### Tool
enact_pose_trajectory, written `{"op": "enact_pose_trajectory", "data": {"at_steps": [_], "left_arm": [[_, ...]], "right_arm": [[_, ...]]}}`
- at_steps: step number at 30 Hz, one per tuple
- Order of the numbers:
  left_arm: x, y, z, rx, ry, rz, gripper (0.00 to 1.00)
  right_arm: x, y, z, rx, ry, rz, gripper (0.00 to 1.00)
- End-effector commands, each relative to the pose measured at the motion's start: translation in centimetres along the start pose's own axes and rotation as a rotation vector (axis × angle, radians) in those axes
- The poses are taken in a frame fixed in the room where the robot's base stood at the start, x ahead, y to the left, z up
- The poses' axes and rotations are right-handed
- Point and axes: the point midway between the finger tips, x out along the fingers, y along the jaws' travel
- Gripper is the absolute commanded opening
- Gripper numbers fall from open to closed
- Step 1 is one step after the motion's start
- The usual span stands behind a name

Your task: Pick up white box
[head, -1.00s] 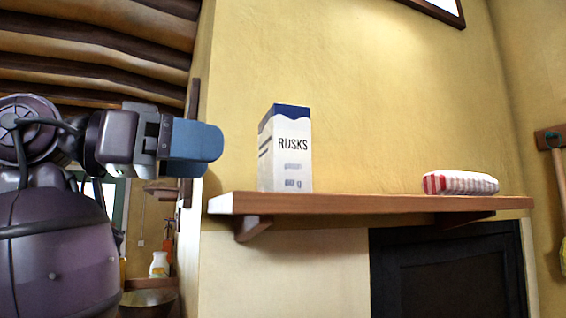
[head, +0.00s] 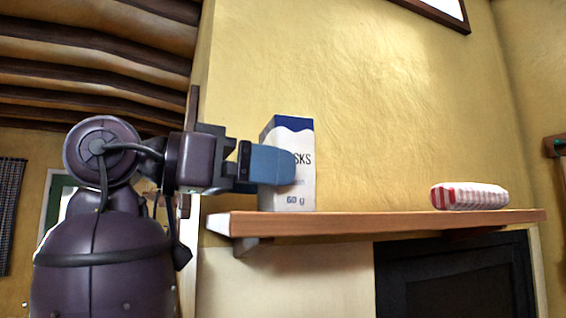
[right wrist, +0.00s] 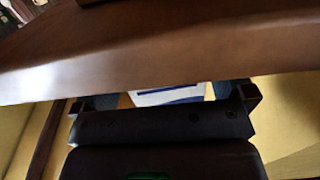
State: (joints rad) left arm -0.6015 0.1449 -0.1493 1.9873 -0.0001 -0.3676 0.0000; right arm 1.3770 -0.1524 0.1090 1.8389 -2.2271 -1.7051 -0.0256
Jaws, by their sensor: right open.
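The white box (head: 304,185), with a blue top and partly covered dark lettering, stands upright at the left end of a wooden shelf (head: 390,223). My right gripper (head: 285,166) reaches in from the left in the head view, and its blue finger covers the box's middle left part. In the right wrist view the white box (right wrist: 168,96) shows between the two fingers, with a blue band. The right gripper is open around the box; whether a finger touches it I cannot tell. My left gripper is not in view.
A red-and-white striped packet (head: 469,196) lies at the shelf's right end, with bare shelf between it and the box. The yellow wall (head: 390,110) rises behind. A dark opening (head: 455,282) is below. A brown wooden surface (right wrist: 170,50) crosses the right wrist view.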

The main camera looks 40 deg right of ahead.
Motion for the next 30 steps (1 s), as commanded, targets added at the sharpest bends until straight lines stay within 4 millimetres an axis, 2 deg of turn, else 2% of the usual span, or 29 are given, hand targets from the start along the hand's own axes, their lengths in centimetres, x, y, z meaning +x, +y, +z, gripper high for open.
{"op": "enact_pose_trajectory", "data": {"at_steps": [6,15,16,22,30], "left_arm": [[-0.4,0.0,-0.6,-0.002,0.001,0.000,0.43],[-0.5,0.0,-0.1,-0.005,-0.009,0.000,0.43],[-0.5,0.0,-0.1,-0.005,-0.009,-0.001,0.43],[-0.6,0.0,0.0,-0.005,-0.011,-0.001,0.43],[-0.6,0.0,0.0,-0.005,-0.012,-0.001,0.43]], "right_arm": [[2.7,-0.1,0.0,-0.001,-0.001,0.001,1.00],[3.1,-0.1,0.0,-0.002,0.001,-0.001,1.00],[3.1,-0.1,0.0,-0.001,0.001,-0.001,0.98],[3.1,-0.1,0.0,-0.001,0.000,-0.001,0.69],[3.2,-0.1,0.0,-0.001,0.000,-0.001,0.69]]}}
